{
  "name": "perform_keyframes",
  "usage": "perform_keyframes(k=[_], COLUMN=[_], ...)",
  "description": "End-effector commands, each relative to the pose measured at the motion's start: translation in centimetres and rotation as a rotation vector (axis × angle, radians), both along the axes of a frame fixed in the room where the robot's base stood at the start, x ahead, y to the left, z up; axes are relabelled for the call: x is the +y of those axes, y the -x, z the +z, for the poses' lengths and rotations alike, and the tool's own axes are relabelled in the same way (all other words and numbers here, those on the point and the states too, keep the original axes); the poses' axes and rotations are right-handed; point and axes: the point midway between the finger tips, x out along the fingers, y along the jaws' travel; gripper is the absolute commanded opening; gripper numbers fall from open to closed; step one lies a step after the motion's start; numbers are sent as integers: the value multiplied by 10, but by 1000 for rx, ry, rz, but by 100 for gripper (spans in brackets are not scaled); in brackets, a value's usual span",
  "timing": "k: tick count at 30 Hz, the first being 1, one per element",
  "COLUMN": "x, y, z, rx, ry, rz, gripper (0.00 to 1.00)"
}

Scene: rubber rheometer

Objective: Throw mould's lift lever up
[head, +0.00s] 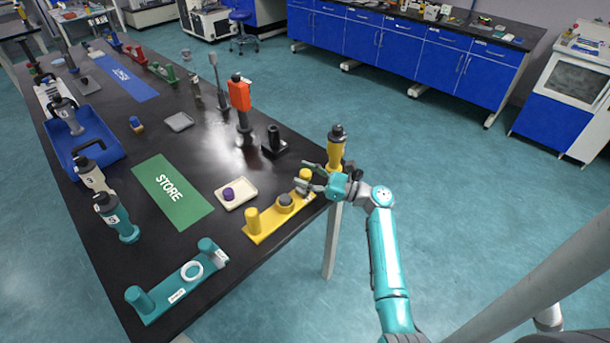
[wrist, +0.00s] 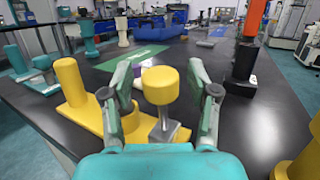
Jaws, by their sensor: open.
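A yellow plate (head: 265,229) lies at the table's near right corner; it carries a yellow post (head: 252,220), a grey round part (head: 285,202) and a yellow knob (head: 305,175). In the wrist view the knob (wrist: 160,84) tops a short grey stem that rises from the plate's near end. I cannot tell for certain that this knob is the lift lever. My gripper (head: 307,177) is open around the knob; in the wrist view its fingers (wrist: 164,80) stand on either side, with gaps showing.
A yellow tool with a black top (head: 336,150) stands just beyond my gripper. A black stand (head: 273,143) and a red-topped tool (head: 240,100) are further back. A cream tray (head: 244,201), green STORE mat (head: 170,192) and teal plate (head: 178,284) lie left.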

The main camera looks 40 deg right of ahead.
Motion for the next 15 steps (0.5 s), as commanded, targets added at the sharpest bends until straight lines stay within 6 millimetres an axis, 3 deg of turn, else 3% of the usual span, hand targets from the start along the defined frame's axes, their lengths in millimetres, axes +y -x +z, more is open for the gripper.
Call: perform_keyframes(k=[5, 15], x=[-6, -36], y=[9, 63], z=[-1, -15], rx=[-1, 0], ry=[0, -1], rz=[-1, -4], gripper=[60, 60])
